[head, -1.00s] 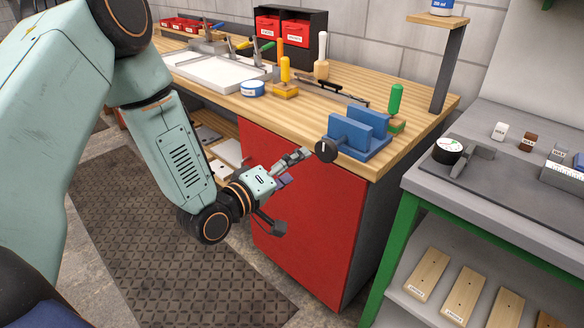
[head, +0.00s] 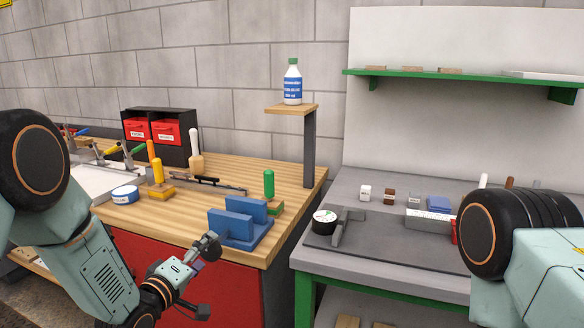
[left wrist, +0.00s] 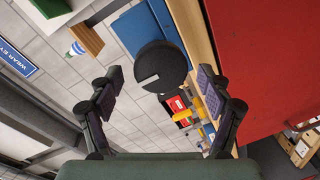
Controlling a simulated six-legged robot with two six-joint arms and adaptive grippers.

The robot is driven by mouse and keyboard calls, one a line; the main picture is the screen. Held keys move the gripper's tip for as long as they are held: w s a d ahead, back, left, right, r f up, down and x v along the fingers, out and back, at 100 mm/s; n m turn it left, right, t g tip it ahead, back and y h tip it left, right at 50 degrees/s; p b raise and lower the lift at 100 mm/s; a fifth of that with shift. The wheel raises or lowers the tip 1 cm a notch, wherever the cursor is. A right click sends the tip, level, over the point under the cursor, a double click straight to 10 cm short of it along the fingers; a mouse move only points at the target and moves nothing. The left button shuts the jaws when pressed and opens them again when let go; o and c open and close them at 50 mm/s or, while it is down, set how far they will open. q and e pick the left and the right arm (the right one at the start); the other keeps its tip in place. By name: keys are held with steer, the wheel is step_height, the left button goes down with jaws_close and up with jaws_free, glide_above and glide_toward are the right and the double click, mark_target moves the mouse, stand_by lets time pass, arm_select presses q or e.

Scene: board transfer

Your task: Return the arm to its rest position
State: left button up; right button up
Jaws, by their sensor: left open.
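My left gripper (head: 201,285) is in front of the wooden bench's red front, at the near corner. Its fingers are spread and nothing is between them. A blue vise (head: 237,224) with a dark round knob (head: 208,246) sits on that corner. The upper finger shows very close to the knob in the head view; I cannot tell whether they touch. In the left wrist view, the knob (left wrist: 161,67) appears beyond the gap between the two fingers (left wrist: 168,98). My right gripper is not in view; part of my right arm shows at the right edge.
A green-handled tool (head: 269,184) stands behind the vise. A bottle (head: 292,82) stands on a small raised shelf (head: 290,109). The grey bench (head: 380,252) at the right holds a round gauge (head: 324,216) and several small blocks. The bench corner and vise are close to my left gripper.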

arm_select(q)
steer(key=shift+x, duration=1.25)
steer(key=shift+s, duration=0.1)
